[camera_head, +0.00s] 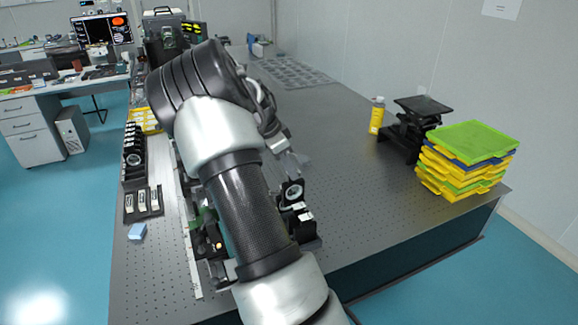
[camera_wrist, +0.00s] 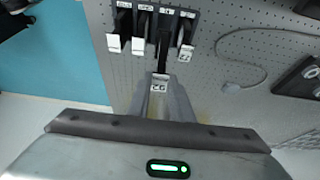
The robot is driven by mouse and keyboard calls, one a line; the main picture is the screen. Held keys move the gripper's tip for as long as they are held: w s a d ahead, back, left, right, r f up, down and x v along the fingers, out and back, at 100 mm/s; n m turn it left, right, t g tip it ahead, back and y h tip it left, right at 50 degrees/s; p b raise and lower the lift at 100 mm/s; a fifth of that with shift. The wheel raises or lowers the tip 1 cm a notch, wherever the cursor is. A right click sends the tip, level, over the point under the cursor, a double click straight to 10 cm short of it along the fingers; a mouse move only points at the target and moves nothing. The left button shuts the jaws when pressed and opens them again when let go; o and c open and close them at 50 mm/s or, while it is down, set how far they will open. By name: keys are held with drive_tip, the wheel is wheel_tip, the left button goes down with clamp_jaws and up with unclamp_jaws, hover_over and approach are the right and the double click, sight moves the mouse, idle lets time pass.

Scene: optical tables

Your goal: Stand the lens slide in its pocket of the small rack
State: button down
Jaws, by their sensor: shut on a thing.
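In the wrist view my gripper (camera_wrist: 160,88) is shut on the lens slide (camera_wrist: 160,77), a dark narrow piece with a white label at its near end. The small rack (camera_wrist: 178,22) is black, with a row of labelled pockets. Other white-tagged slides stand in pockets on both sides of the held one. The slide lines up with a pocket between them; I cannot tell how deep it sits. In the head view my gripper (camera_head: 288,158) is partly hidden by my arm, just beyond a dark holder with a round lens (camera_head: 293,192).
A stack of coloured trays (camera_head: 465,158) and a yellow bottle (camera_head: 377,116) stand right. A cable (camera_wrist: 250,32) lies right of the small rack.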

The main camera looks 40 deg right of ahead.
sight(294, 200)
drive_tip(key=shift+f+b, duration=2.55)
drive_tip(key=shift+f, duration=2)
drive_tip(key=c, duration=1.5)
unclamp_jaws()
drive_tip(key=shift+r+p, duration=3.1)
drive_tip(key=shift+r, duration=1.95)
